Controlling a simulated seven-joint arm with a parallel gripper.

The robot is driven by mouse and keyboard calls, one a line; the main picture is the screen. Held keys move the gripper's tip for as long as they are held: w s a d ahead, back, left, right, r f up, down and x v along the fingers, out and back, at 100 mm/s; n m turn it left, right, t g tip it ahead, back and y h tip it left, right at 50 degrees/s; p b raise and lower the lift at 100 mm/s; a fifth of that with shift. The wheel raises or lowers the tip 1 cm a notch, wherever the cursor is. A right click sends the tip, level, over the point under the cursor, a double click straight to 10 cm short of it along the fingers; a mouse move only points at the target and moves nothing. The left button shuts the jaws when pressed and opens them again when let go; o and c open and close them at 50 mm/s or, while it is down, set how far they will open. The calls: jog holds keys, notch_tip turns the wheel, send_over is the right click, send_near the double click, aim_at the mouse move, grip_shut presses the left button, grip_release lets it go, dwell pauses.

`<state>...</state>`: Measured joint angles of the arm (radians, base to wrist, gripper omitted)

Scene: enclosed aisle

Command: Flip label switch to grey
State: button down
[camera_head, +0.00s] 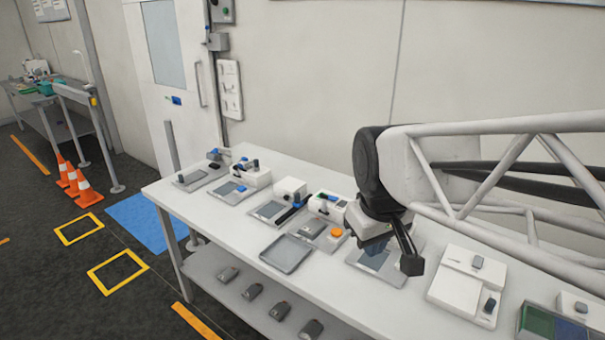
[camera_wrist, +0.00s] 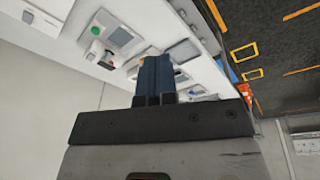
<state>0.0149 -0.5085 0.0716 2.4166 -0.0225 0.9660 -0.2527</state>
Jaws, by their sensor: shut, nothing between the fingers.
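I cannot tell for sure which part is the label switch. Several small devices with switches and knobs stand on the long white table (camera_head: 225,215). A white panel (camera_head: 462,308) right of my gripper carries small dark grey rocker-like parts.
An orange button (camera_head: 337,233) and an empty grey tray (camera_head: 286,253) lie left of my gripper. A green and blue panel (camera_head: 552,330) is at the right end. Several small grey items (camera_head: 253,292) lie on the lower shelf. Orange cones (camera_head: 86,188) stand on the floor.

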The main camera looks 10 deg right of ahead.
jog(key=w+d+r+n, duration=0.1)
jog(key=w+n, duration=0.2)
jog(key=w, duration=0.4)
jog(key=w+r+n, duration=0.2)
jog(key=w+n, duration=0.1)
jog(key=w, duration=0.4)
jog(key=n+g+h, duration=0.1)
jog(key=n+g, duration=0.2)
jog(key=n, duration=1.5)
send_over(335, 198)
jog(key=w+a, duration=0.2)
notch_tip(335, 198, down, 15)
jog(key=shift+s+d+f, duration=0.1)
jog(key=shift+s+d, duration=0.05)
jog(key=shift+d, duration=0.1)
jog(key=shift+f, duration=0.1)
jog(key=f, duration=0.4)
jog(key=s+d+f, duration=0.1)
jog(key=f, duration=0.8)
jog(key=shift+s+d+f, duration=0.2)
jog(key=shift+s+f, duration=0.05)
jog(key=shift+f, duration=0.1)
jog(key=shift+f, duration=0.1)
